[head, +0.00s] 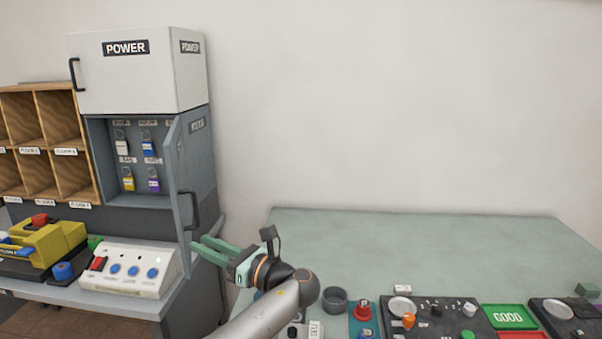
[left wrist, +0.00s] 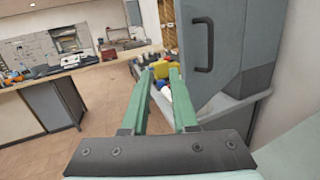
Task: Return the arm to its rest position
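My left gripper (head: 212,249) is in the lower middle of the head view, its arm coming up from the bottom edge. It is beside the open grey door (head: 183,190) of the key cabinet (head: 205,160), near the door's lower part. In the left wrist view its two green fingers (left wrist: 160,100) stand apart with nothing held between them. The same door with its dark handle shows in the left wrist view (left wrist: 212,60), right of the fingers. I cannot tell whether the gripper touches it. My right gripper is not in view.
A white POWER box (head: 135,75) stands on the key cabinet, where several keys hang. A white button panel (head: 128,270) sits left of the gripper. A green-grey table (head: 430,245) with control panels (head: 440,318) lies to the right; its back part is clear.

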